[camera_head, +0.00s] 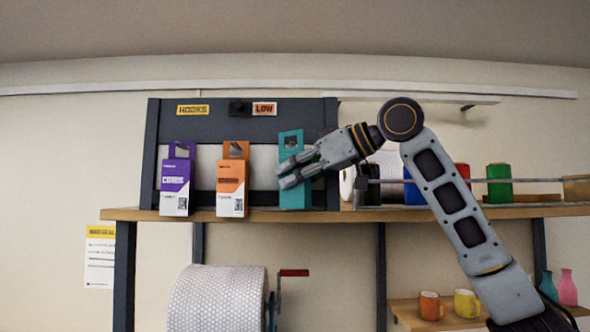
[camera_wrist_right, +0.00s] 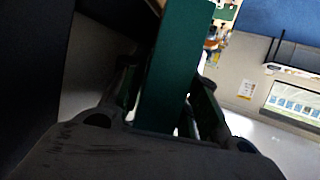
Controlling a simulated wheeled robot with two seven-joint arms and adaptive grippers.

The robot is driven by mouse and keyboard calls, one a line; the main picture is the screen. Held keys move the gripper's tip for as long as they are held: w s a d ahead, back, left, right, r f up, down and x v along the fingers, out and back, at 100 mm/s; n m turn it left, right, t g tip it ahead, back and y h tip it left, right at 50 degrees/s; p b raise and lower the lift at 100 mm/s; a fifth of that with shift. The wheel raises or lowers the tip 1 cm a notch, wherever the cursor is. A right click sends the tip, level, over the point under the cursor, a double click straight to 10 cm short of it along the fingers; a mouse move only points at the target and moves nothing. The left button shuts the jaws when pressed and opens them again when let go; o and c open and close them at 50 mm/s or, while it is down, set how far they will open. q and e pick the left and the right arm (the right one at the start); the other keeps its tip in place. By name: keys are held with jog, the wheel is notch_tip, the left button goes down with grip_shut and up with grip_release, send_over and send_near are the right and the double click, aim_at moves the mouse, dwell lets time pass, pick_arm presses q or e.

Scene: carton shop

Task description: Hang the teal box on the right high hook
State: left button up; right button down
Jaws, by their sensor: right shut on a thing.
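The teal box (camera_head: 292,193) is upright in front of the right part of the dark hook rack (camera_head: 150,150), just above or at the shelf; I cannot tell if it touches. Its top tab has a cut-out hole. My right gripper (camera_head: 287,176) is shut on the teal box from the right side. In the right wrist view the box (camera_wrist_right: 172,75) stands between the fingers (camera_wrist_right: 165,100). The hooks themselves are hard to see; the rack has a yellow HOOKS sign (camera_head: 193,110) and an orange LOW sign (camera_head: 264,109). My left gripper is not in view.
A purple box (camera_head: 175,190) and an orange box (camera_head: 230,190) stand left of the teal box along the wooden shelf (camera_head: 340,215). Green (camera_head: 499,183) and other coloured rolls are on a rod to the right. A large wrap roll (camera_head: 217,300) is below.

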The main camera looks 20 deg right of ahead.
jog(key=shift+w+d+f, duration=0.45)
jog(key=shift+w+f, duration=0.05)
jog(key=shift+w, duration=0.2)
jog(key=c, duration=1.5)
grip_release()
jog(key=o, duration=0.5)
jog(key=shift+w+f+m, duration=0.1)
jog(key=shift+w+m, duration=0.15)
jog(key=shift+m, duration=0.05)
jog(key=shift+s, duration=0.1)
jog(key=shift+s+d, duration=0.1)
jog(key=shift+d, duration=0.05)
jog(key=a+v, duration=0.1)
jog(key=v, duration=1.1)
jog(key=shift+s+r, duration=0.45)
jog(key=shift+s, duration=0.05)
